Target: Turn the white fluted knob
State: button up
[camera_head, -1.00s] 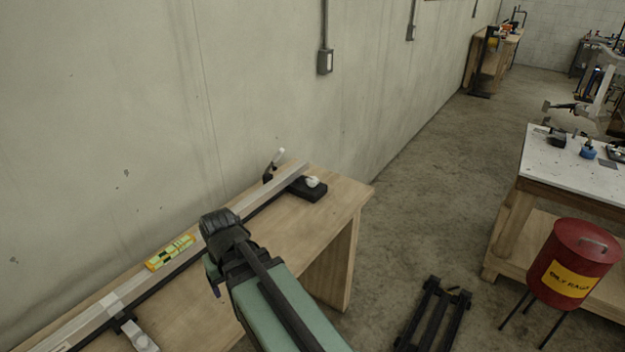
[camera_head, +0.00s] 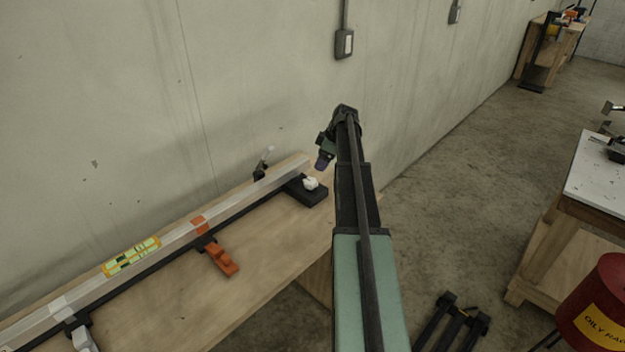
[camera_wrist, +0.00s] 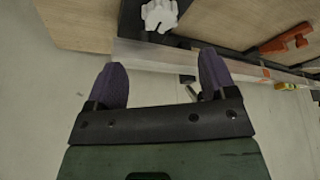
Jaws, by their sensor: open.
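The white fluted knob (camera_head: 310,183) sits on a black block (camera_head: 306,193) at the far right end of the wooden bench, beside the end of a long aluminium bar (camera_head: 236,195). In the wrist view the knob (camera_wrist: 160,15) is at the top, just left of centre, beyond the fingertips. My gripper (camera_wrist: 161,74) shows two purple fingers, spread apart with nothing between them. In the head view my gripper (camera_head: 325,161) is above the bench's far end, near the knob and apart from it.
An orange clamp (camera_head: 219,257) and a yellow-green level (camera_head: 131,256) are along the bar. A dark clamp with a pale handle (camera_head: 263,163) stands behind the bar, near the wall (camera_head: 230,90). Bare bench top (camera_head: 255,262) lies in front. A red bin (camera_head: 600,300) stands at right.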

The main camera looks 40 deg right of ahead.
aim_at(310, 180)
jog(key=b+x, duration=0.9)
jog(key=x, duration=0.1)
jog(key=shift+f, duration=0.4)
jog(key=shift+r, duration=0.15)
jog(key=shift+c, duration=0.4)
jog(key=c, duration=0.9)
jog(key=shift+o, duration=0.2)
